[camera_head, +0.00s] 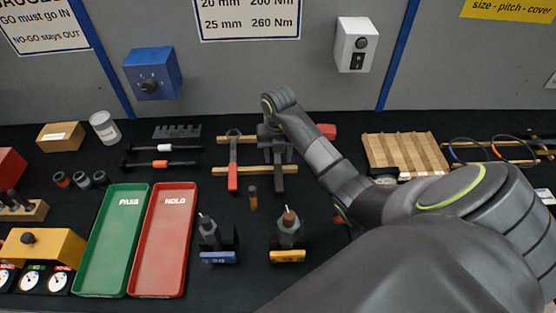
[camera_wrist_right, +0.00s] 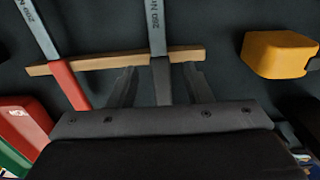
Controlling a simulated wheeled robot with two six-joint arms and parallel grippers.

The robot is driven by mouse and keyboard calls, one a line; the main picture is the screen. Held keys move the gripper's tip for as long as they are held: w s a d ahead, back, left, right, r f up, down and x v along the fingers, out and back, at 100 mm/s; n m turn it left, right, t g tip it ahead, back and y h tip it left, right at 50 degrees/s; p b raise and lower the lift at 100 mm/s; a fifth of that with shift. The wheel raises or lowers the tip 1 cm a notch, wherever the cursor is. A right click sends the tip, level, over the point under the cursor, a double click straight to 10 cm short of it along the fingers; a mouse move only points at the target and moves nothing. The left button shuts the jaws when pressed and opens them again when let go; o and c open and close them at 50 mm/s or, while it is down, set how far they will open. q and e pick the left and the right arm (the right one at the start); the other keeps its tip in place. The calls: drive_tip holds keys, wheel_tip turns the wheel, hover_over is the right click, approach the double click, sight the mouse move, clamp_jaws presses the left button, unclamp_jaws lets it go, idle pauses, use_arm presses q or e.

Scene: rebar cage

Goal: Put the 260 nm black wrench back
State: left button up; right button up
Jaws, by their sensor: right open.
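The black wrench (camera_wrist_right: 159,45), its grey shaft marked 260 Nm, lies across a wooden rail (camera_wrist_right: 90,62) in the right wrist view. My open right gripper (camera_wrist_right: 159,88) has one finger on each side of its shaft, with visible gaps. In the head view, my right gripper (camera_head: 277,138) is over the far part of the wooden rack, and the black handle (camera_head: 279,178) shows below it. The red-handled wrench (camera_head: 232,178) lies to the left on the same rack; its shaft in the wrist view is marked 200. My left gripper is not in view.
A green PASS tray (camera_head: 90,270) and red HOLD tray (camera_head: 145,270) lie left. A slatted wooden block (camera_head: 400,150) is to the right.

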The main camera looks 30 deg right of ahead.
sight(278, 165)
wheel_tip(278, 165, up, 2)
drive_tip(key=shift+w+b, duration=0.1)
drive_tip(key=shift+b, duration=0.25)
wheel_tip(278, 165, up, 8)
drive_tip(key=p, duration=0.7)
drive_tip(key=shift+f, duration=0.15)
drive_tip(key=shift+f, duration=0.1)
